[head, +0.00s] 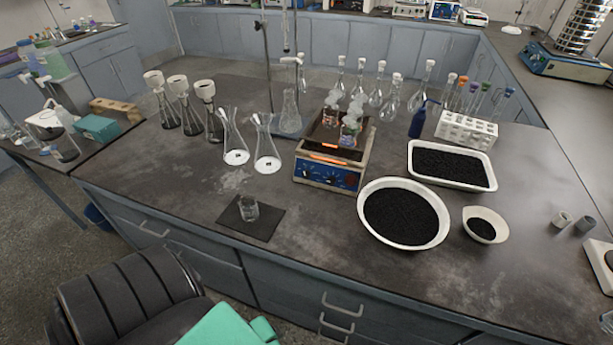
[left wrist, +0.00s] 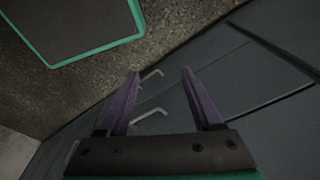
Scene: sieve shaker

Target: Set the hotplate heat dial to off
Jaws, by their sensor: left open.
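The hotplate (head: 323,176) stands on the dark bench near the middle of the head view. Its front panel is blue with small knobs, and orange strips glow along its top edge. The setting of the heat dial is too small to read. Two beakers (head: 349,134) stand on its top plate, with white vapour above them. My left gripper (left wrist: 160,73) is open and empty in the left wrist view, over the floor and grey cabinet fronts, away from the hotplate. My right gripper is in neither view.
A large white bowl (head: 433,239) of black grains stands right of the hotplate, beside a white tray (head: 416,175) and a small bowl (head: 471,213). Conical flasks (head: 266,152) stand close on its left. A small beaker (head: 248,208) sits on a dark mat (head: 267,225) in front. Drawer handles (head: 342,306) jut from the bench front.

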